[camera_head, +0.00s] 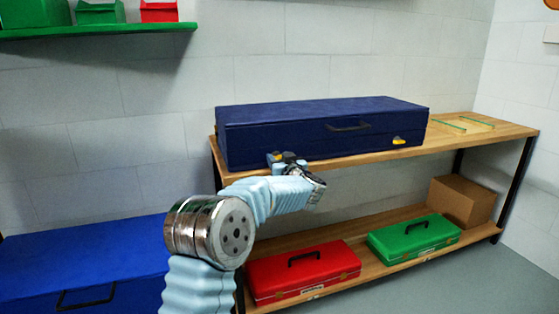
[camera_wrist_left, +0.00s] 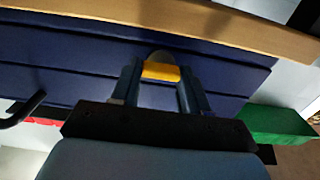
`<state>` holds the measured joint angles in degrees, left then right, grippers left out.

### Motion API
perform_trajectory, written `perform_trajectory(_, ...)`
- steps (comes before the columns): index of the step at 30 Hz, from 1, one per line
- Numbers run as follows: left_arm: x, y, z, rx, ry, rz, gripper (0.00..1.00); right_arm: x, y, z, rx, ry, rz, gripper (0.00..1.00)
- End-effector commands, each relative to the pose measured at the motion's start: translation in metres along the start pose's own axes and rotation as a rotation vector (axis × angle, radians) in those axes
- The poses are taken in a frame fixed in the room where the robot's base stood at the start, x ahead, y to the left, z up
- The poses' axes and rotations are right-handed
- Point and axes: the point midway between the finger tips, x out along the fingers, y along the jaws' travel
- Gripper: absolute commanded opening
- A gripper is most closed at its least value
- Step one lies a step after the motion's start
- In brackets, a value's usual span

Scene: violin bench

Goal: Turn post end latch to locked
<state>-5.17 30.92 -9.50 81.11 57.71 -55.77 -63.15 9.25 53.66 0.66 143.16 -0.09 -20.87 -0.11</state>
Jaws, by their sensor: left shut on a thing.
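A long dark blue case (camera_head: 290,135) lies closed on the wooden bench top, with a dark handle (camera_head: 347,127) on its front. A yellow latch (camera_head: 399,141) sits near the front's right end. Another yellow latch (camera_head: 275,156) is on the left part of the front, partly hidden by my left gripper (camera_head: 283,160). In the left wrist view, my left gripper (camera_wrist_left: 159,88) has its two fingers on either side of this yellow latch (camera_wrist_left: 161,72), shut on it. I cannot tell from the frames whether the latch is locked. My right gripper is not in view.
The bench top (camera_head: 445,140) is clear on the right except for thin green-edged strips. The lower shelf holds a red case (camera_head: 302,270), a green case (camera_head: 414,238) and a cardboard box (camera_head: 461,202). A blue case (camera_head: 90,262) is at lower left; a green wall shelf (camera_head: 100,31) is above.

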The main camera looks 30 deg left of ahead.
Motion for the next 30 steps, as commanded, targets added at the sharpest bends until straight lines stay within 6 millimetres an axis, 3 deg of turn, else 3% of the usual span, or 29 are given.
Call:
perform_trajectory(11, 0.0, 0.0, 0.001, -0.105, -0.001, 0.0, 0.14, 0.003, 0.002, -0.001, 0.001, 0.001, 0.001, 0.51)
perform_trajectory(30, 0.0, -0.002, 0.004, -0.679, -0.001, 0.0, 0.14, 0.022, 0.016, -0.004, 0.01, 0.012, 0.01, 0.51)
